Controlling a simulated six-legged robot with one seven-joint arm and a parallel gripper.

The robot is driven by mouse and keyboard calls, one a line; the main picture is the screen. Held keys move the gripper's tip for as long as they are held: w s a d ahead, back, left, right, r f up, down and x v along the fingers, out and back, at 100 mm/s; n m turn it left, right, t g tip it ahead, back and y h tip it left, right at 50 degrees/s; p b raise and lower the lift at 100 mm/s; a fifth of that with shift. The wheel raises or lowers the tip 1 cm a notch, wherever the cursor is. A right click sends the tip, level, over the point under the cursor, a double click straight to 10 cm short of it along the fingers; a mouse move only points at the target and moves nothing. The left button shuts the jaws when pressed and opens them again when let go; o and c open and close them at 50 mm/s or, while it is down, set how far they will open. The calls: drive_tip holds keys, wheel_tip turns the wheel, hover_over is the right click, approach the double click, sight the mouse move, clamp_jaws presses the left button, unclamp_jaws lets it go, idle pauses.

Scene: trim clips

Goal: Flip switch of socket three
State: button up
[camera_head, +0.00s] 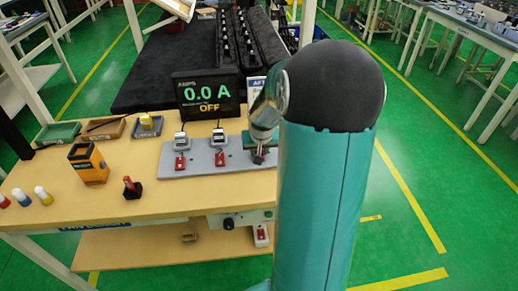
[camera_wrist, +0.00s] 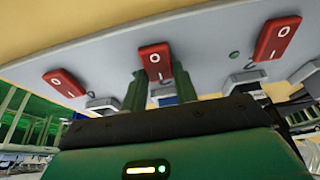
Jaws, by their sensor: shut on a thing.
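A grey panel (camera_head: 200,170) on the table carries red rocker switches with sockets behind them. In the head view, one red switch (camera_head: 181,162) and another red switch (camera_head: 220,159) show to the left of my gripper (camera_head: 259,157). My gripper is at the third position, and its switch is hidden there. In the wrist view, my gripper's green fingers (camera_wrist: 158,88) are shut on the middle red switch (camera_wrist: 155,62), one on each side. A red switch (camera_wrist: 64,83) lies to the left and another (camera_wrist: 277,39) to the right, both apart from the fingers.
A display (camera_head: 208,96) behind the panel reads 0.0 A and OFF. An orange device (camera_head: 88,163), a red-handled black item (camera_head: 132,187) and small trays (camera_head: 58,133) stand on the table to the left. My arm hides the table's right part.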

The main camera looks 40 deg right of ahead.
drive_tip(key=shift+s+a+t, duration=0.1)
drive_tip(key=shift+t, duration=0.2)
drive_tip(key=o, duration=1)
drive_tip(key=shift+r, duration=0.15)
drive_tip(key=v, duration=1.3)
drive_tip(key=shift+a+r, duration=0.15)
drive_tip(key=shift+a, duration=0.15)
